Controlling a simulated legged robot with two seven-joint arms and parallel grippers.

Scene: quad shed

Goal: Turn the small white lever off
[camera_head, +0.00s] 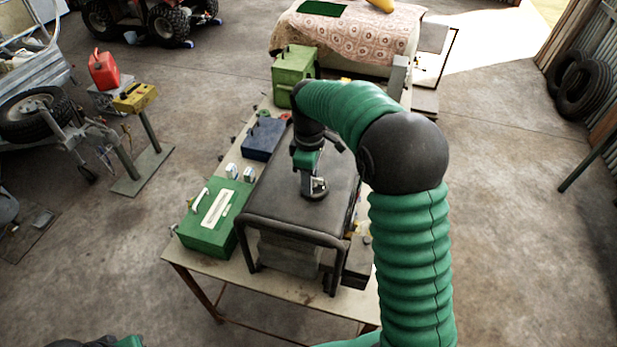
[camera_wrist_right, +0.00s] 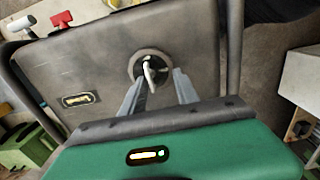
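The small white lever (camera_wrist_right: 149,72) stands up from a dark round base on a flat dark panel (camera_wrist_right: 95,62) in the right wrist view. In the head view this panel appears to be the top of a black-framed machine (camera_head: 275,190) on the table. My right gripper (camera_wrist_right: 160,80) is open, its two fingers apart on either side of the lever; I cannot tell whether either touches it. In the head view the right gripper (camera_head: 316,187) is low over the machine's top and hides the lever. Only a dark and green bit of my left arm shows at the bottom left edge.
On the table (camera_head: 185,258) are a green toolbox (camera_head: 212,232), a blue box (camera_head: 262,139) and a green box (camera_head: 292,68). A red-handled lever (camera_wrist_right: 62,18) and a white-handled one (camera_wrist_right: 20,23) show in the wrist view. The machine's tubular frame (camera_wrist_right: 235,55) borders the panel.

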